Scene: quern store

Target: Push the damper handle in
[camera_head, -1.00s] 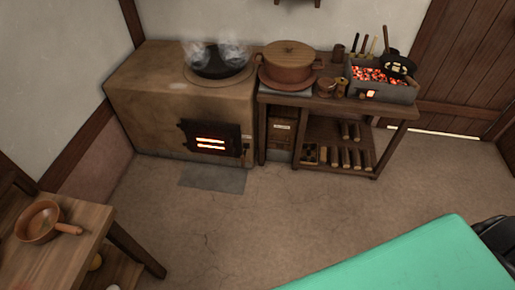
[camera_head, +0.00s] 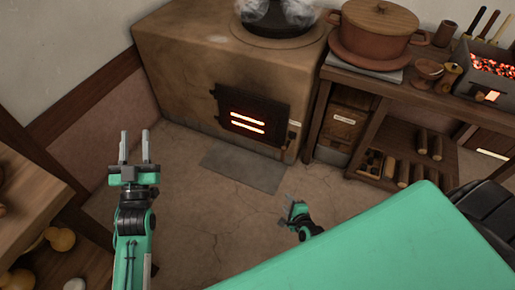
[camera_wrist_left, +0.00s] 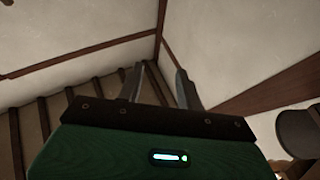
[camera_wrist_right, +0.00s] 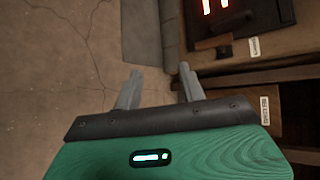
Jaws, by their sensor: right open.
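The clay stove (camera_head: 190,75) stands at the back with its dark fire door (camera_head: 250,106) shut and glowing through two slots. A small dark knob (camera_head: 291,136) by a pale tag, right of the door, looks like the damper handle; it also shows in the right wrist view (camera_wrist_right: 224,48). How far it sticks out I cannot tell. My right gripper (camera_head: 294,207) is open and empty, low in front of the stove and apart from the knob. My left gripper (camera_head: 135,147) is open and empty, pointing up, left of the stove front.
A wooden bench (camera_head: 320,105) right of the stove bears a lidded pot (camera_head: 375,28) and a coal brazier (camera_head: 490,80). A wooden table (camera_head: 30,200) is at the left. A grey floor plate (camera_head: 243,170) lies before the stove. The floor around it is clear.

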